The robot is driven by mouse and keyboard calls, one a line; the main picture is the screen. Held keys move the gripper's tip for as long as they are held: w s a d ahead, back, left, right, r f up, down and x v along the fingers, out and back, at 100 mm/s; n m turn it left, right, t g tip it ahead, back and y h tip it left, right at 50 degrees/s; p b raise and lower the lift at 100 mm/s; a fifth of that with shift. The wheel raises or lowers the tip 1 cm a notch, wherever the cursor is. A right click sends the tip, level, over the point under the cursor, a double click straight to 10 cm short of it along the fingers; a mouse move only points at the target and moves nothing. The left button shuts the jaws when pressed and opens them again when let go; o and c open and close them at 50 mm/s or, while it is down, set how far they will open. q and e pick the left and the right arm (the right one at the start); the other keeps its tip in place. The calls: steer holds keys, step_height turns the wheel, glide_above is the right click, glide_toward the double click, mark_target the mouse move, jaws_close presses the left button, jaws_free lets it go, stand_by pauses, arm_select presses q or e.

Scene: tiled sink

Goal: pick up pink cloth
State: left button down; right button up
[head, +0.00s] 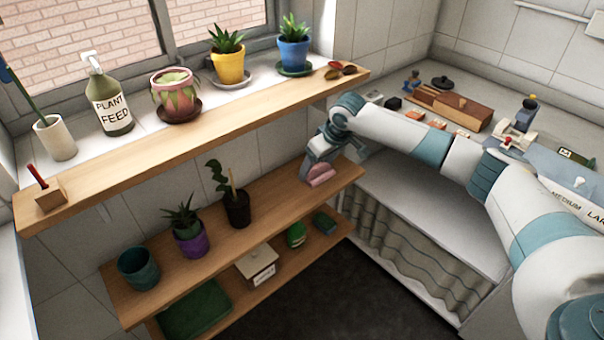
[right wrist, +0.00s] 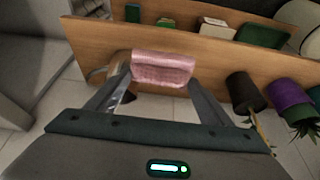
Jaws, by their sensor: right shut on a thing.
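The pink cloth (head: 321,174) is a small folded pad at the right end of the middle wooden shelf (head: 270,225). My right gripper (head: 319,164) reaches down to it from above and is shut on it. In the right wrist view the pink cloth (right wrist: 162,69) sits between the two fingertips (right wrist: 162,82), with the shelf edge behind it. I cannot tell whether the cloth still touches the shelf. My left gripper is not in the head view.
A dark plant pot (head: 236,208) and a purple pot (head: 190,240) stand left of the cloth on the same shelf. The upper shelf (head: 220,125) runs above, with several pots and a plant feed bottle (head: 110,105). A counter with small items (head: 450,108) lies at the right.

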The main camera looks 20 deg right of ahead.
steer(key=shift+s+d+r, duration=0.35)
steer(key=shift+d+r, duration=0.15)
steer(key=shift+d, duration=0.2)
steer(key=shift+o, duration=1.2)
steer(key=shift+s+a+r, duration=0.2)
steer(key=shift+a+r, duration=0.05)
steer(key=shift+a, duration=0.15)
steer(key=shift+c, duration=0.4)
steer(key=s+a+r+m, duration=0.2)
steer(key=s+a+r, duration=0.3)
steer(key=s, duration=0.3)
steer(key=s+a+r+m+h, duration=0.1)
steer(key=s+a+r+m, duration=0.1)
steer(key=s+a+r, duration=0.3)
steer(key=s+a, duration=0.1)
steer(key=s, duration=0.3)
steer(key=shift+s+a+r+h, duration=0.15)
steer(key=shift+s+a+h, duration=0.05)
steer(key=shift+h, duration=0.1)
steer(key=shift+w, duration=0.1)
